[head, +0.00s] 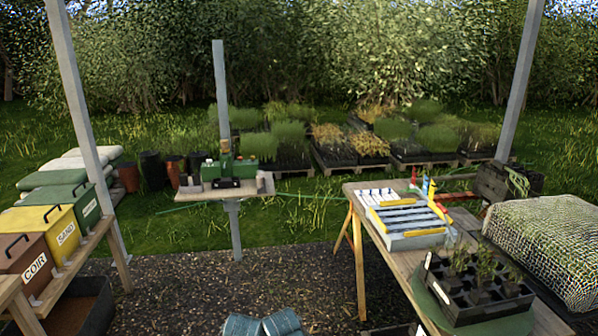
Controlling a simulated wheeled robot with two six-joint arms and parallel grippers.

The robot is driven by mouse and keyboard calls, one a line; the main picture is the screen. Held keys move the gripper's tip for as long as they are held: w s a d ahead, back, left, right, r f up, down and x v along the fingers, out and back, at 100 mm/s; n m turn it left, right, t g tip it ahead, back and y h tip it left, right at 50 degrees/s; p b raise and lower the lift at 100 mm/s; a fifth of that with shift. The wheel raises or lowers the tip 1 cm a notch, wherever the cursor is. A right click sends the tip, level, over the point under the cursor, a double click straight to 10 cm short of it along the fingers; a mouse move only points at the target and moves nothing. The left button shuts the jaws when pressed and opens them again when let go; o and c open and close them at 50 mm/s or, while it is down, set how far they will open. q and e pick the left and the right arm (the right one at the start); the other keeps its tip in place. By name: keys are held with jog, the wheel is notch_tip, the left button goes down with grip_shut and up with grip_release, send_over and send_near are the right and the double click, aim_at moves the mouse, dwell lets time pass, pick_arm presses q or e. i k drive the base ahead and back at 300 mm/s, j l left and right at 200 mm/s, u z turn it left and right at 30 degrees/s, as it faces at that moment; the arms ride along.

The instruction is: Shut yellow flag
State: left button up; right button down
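Small upright coloured pieces stand at the back right of a tray on the right-hand wooden table. One is yellow (432,188), close beside a blue one (425,184) and a red one (414,174). The yellow one looks upright and may be the yellow flag; at this size I cannot tell whether it is open or shut. The tray (418,242) has grey rows and yellow strips. Neither of my grippers is in view.
A black pot tray with seedlings (480,302) sits at the table's (392,262) near end. A net-covered block (550,240) stands to the right. A green device (229,170) sits on a post-mounted shelf. Labelled bins, including yellow SAND (45,232), stand left. Gravel (230,275) lies between.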

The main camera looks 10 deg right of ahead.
aim_at(432, 189)
jog(key=i, duration=1.8)
jog(key=i+z, duration=0.2)
jog(key=i, duration=0.5)
jog(key=i+j+z, duration=0.2)
jog(key=i, duration=0.55)
jog(key=i+l+z, duration=0.25)
jog(key=i+z, duration=0.2)
jog(key=i+l+z, duration=0.1)
jog(key=i+z, duration=0.4)
jog(key=k, duration=0.1)
